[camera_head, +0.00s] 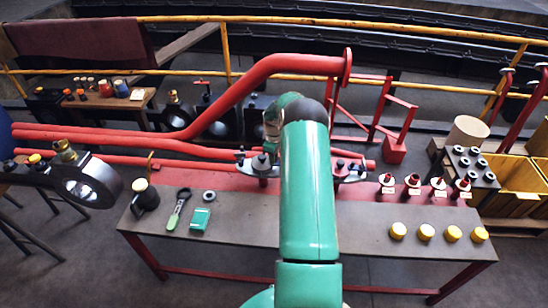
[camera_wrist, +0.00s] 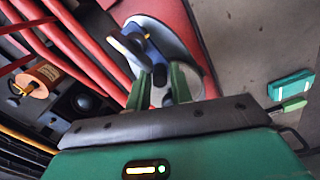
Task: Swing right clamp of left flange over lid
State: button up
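The left flange (camera_head: 258,166) is a grey fitting on the red pipework at the back of the table, with dark-topped clamps on it. My green arm covers its right side in the head view. In the wrist view, its pale grey round top (camera_wrist: 181,38) lies ahead of my gripper (camera_wrist: 162,74). A dark blue clamp piece (camera_wrist: 133,47) with a small orange mark stands over that top. My two green fingers are apart, near the clamp's lower end. I cannot tell whether they touch it, or whether a separate lid lies under it.
The right flange (camera_head: 349,171) is close by, partly behind my arm. Red pipes (camera_head: 200,150) run behind the table (camera_head: 255,222). A teal box (camera_head: 201,219), a green-handled tool (camera_head: 179,210) and yellow caps (camera_head: 425,231) lie on it. Its middle front looks clear.

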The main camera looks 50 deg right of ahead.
grip_shut()
jog(key=shift+w+d+m, duration=0.25)
jog(key=shift+d+m, duration=0.05)
jog(key=shift+m, duration=0.6)
jog(key=shift+o, duration=2.2)
grip_release()
notch_tip(320, 180, up, 14)
jog(key=shift+f, duration=0.1)
